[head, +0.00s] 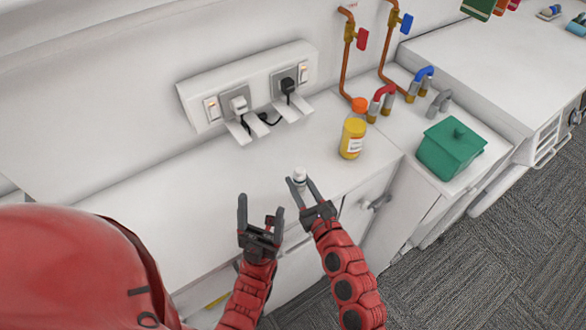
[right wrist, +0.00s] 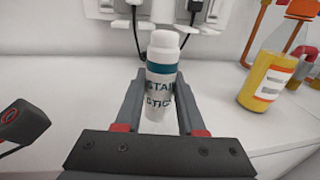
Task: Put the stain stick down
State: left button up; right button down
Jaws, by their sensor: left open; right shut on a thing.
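The stain stick (right wrist: 161,80) is a small white tube with a teal band and lettering. It stands upright between the fingers of my right gripper (right wrist: 160,105), which is shut on it. In the head view the stick (head: 299,175) shows at the tips of my right gripper (head: 303,186), over the front part of the white counter (head: 190,180). I cannot tell whether its base touches the counter. My left gripper (head: 260,212) is open and empty, to the left of the right one and near the counter's front edge.
A yellow bottle with an orange cap (head: 353,139) stands to the right of the stick. Sockets with plugs (head: 240,105) are on the wall behind. A green lidded box (head: 450,148) sits further right, near red and blue taps. The counter's left part is clear.

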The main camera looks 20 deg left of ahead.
jog(key=x, duration=0.5)
jog(key=shift+w+d+f, duration=0.15)
jog(key=shift+w+f, duration=0.1)
jog(key=shift+w, duration=0.1)
jog(key=shift+w+r, duration=0.1)
jog(key=shift+w, duration=0.15)
jog(key=f, duration=0.2)
jog(key=f+b, duration=0.1)
jog(key=shift+a, duration=0.25)
jog(key=shift+d+f, duration=0.1)
jog(key=shift+f, duration=0.25)
jog(key=shift+f, duration=0.2)
jog(key=c, duration=0.5)
grip_release()
jog(key=shift+r, duration=0.1)
